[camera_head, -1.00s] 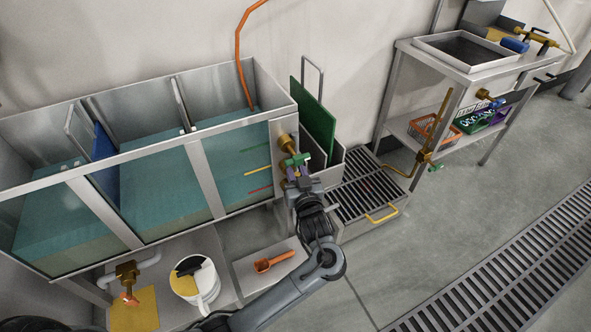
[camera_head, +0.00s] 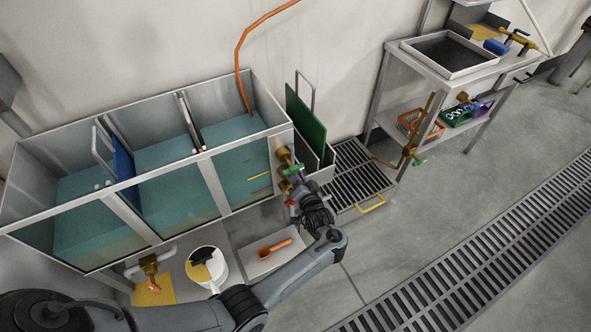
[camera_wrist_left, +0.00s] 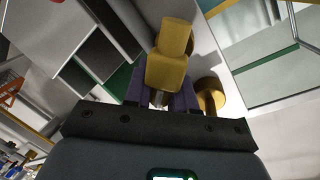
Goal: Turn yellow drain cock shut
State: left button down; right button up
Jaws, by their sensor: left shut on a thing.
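Brass-yellow cocks stick out of the right end of the tank. The upper one (camera_head: 284,156) has a green handle (camera_head: 293,170) just below it. A lower one (camera_head: 284,187) sits beside my left gripper (camera_head: 298,188), with a small red part (camera_head: 291,202) near it. In the left wrist view, the purple fingers of my left gripper (camera_wrist_left: 160,98) are shut on a yellow cock (camera_wrist_left: 166,73), one finger each side. Another round brass piece (camera_wrist_left: 209,94) is just to its right. The cock's turn angle cannot be told. My right gripper is not in view.
The water-filled tank (camera_head: 133,196) stands against the wall. A green plate (camera_head: 306,122) in a holder and a floor grate (camera_head: 355,178) are right of the cocks. A white bucket (camera_head: 207,268) and orange scoop (camera_head: 274,249) are below. A bench (camera_head: 455,68) stands further right.

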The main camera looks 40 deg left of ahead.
pick_arm(q)
jog(key=shift+w+d+f+m+g, duration=0.1)
jog(key=shift+f+m+g, duration=0.3)
jog(key=shift+m, duration=0.75)
jog(key=shift+w+a+f+m+g, duration=0.1)
jog(key=shift+f+m+g, duration=0.2)
jog(key=shift+m, duration=0.9)
jog(key=shift+d+f+m+g, duration=0.1)
jog(key=shift+f+m+g, duration=0.3)
jog(key=shift+m, duration=0.75)
jog(key=shift+f, duration=0.1)
jog(key=c, duration=1.4)
grip_release()
jog(key=o, duration=0.4)
jog(key=shift+c, duration=0.2)
jog(key=shift+y, duration=0.3)
jog(key=shift+r, duration=0.25)
